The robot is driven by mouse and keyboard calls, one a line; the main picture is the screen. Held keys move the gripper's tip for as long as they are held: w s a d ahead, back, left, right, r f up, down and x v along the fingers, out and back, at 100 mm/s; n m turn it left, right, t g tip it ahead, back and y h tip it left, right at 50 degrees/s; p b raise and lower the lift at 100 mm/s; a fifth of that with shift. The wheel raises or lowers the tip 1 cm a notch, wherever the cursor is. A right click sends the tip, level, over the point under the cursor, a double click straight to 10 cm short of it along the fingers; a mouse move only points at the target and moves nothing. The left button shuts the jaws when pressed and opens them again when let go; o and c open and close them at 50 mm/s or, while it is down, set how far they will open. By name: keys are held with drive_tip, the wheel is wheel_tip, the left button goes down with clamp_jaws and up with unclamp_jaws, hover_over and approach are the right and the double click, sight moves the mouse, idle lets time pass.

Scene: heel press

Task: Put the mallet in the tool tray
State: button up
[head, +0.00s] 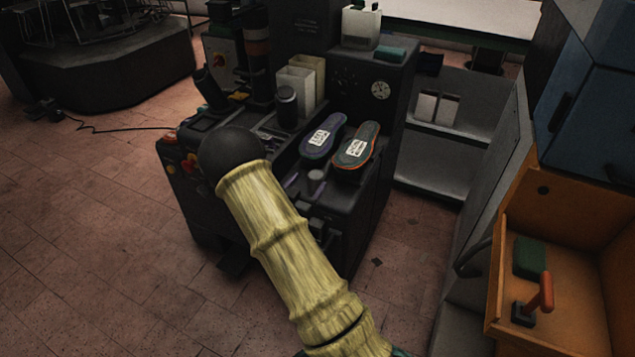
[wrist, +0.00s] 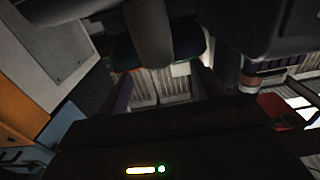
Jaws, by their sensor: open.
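A tool with an orange handle and a black block-like head (head: 540,295), which looks like the mallet, sits in the open orange compartment (head: 585,322) at the lower right of the head view. I cannot tell whether this compartment is the tool tray. My gripper (wrist: 163,88) is open in the wrist view, its two fingers apart with nothing visibly held. A grey cylinder (wrist: 150,35) hangs into that view beyond the fingers. In the head view my yellow-sleeved arm reaches towards the press, far left of the mallet, and I cannot clearly make out the fingers.
A dark press machine (head: 372,205) stands in the middle, with two labelled insoles (head: 356,146) on top. A green block (head: 528,257) lies beside the mallet. A blue cabinet (head: 595,110) and grey shelves (head: 455,140) stand at right.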

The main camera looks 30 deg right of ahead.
sight(312, 180)
drive_tip(key=x, duration=0.1)
drive_tip(key=b+x, duration=0.1)
drive_tip(key=x, duration=0.2)
drive_tip(key=shift+d+f, duration=0.2)
drive_tip(key=shift+f, duration=0.1)
drive_tip(key=shift+w+d+r, duration=0.1)
drive_tip(key=shift+w+d, duration=0.2)
drive_tip(key=shift+d, duration=0.05)
drive_tip(key=shift+c, duration=0.5)
clamp_jaws()
drive_tip(key=shift+r, duration=0.1)
